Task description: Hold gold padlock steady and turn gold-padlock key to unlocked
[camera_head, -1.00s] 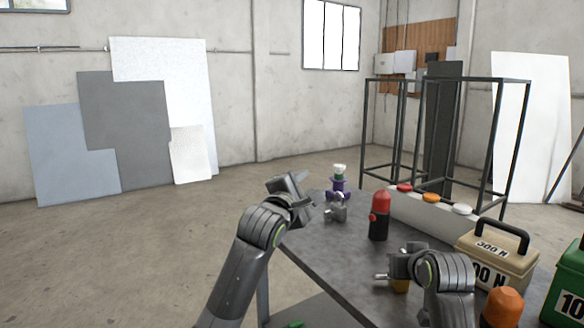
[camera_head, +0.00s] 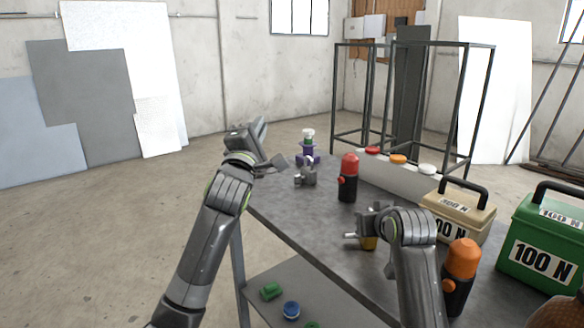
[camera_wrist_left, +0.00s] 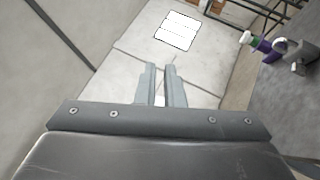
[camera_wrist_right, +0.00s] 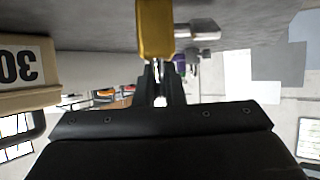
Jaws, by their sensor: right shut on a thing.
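The gold padlock (camera_head: 369,243) is at the near part of the grey table, mostly hidden by my right gripper in the head view. In the right wrist view the gold padlock (camera_wrist_right: 155,28) stands just past the fingertips of my right gripper (camera_wrist_right: 160,75), which is shut on it. A short silver key-like piece (camera_wrist_right: 197,32) sticks out from its side; it also points left in the head view (camera_head: 351,236). My left gripper (camera_head: 266,143) is raised beyond the table's left edge, away from the padlock. Its fingers (camera_wrist_left: 161,85) are apart with nothing between them.
A grey metal piece (camera_head: 305,178) and a purple item (camera_head: 307,157) stand at the far left table end. A red-topped black cylinder (camera_head: 348,178) stands mid-table. An orange-topped one (camera_head: 460,272), a beige weight (camera_head: 458,213) and a green weight (camera_head: 546,240) are at right.

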